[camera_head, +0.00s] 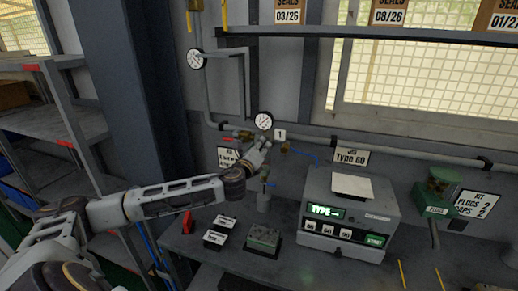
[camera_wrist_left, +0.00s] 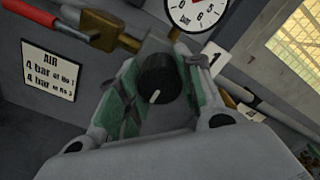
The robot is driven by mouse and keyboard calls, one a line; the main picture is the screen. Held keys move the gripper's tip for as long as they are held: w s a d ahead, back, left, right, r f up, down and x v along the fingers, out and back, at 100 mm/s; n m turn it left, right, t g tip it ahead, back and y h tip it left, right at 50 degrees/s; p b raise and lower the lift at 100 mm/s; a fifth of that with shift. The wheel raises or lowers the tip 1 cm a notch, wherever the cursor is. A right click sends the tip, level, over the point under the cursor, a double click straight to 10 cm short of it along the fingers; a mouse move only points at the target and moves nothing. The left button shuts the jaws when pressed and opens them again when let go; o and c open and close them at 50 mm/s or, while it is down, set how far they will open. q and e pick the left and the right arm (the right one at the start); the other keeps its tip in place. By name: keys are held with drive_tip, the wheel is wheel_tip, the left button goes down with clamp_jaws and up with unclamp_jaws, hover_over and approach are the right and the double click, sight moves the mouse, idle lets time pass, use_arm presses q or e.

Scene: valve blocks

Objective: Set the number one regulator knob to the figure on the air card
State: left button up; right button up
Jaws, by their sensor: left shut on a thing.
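The number one regulator knob (camera_wrist_left: 160,77) is black and round with a white pointer line, seen in the left wrist view between my left gripper's green-padded fingers. My left gripper (camera_head: 264,143) is shut on it at the wall pipe; in the head view it hides the knob. A white tag reading 1 (camera_head: 280,134) is beside it, also in the left wrist view (camera_wrist_left: 214,58). A round white gauge (camera_head: 263,121) stands just above; its top is cut off in the wrist view (camera_wrist_left: 196,12). The air card (camera_wrist_left: 49,70) hangs left, seeming to read 4 bar at No 1. My right gripper is out of view.
A red-handled valve (camera_wrist_left: 45,12) sits on the pipe left of the knob. Another gauge (camera_head: 196,59) is higher left. Shelving (camera_head: 50,80) stands at far left.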

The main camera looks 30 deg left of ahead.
use_arm(q)
drive_tip(key=o, duration=1)
drive_tip(key=shift+o, duration=0.2)
drive_tip(key=shift+s, duration=0.15)
drive_tip(key=v, duration=1.1)
drive_tip(key=shift+s, duration=0.35)
drive_tip(key=shift+d+f, duration=0.1)
drive_tip(key=shift+f, duration=0.05)
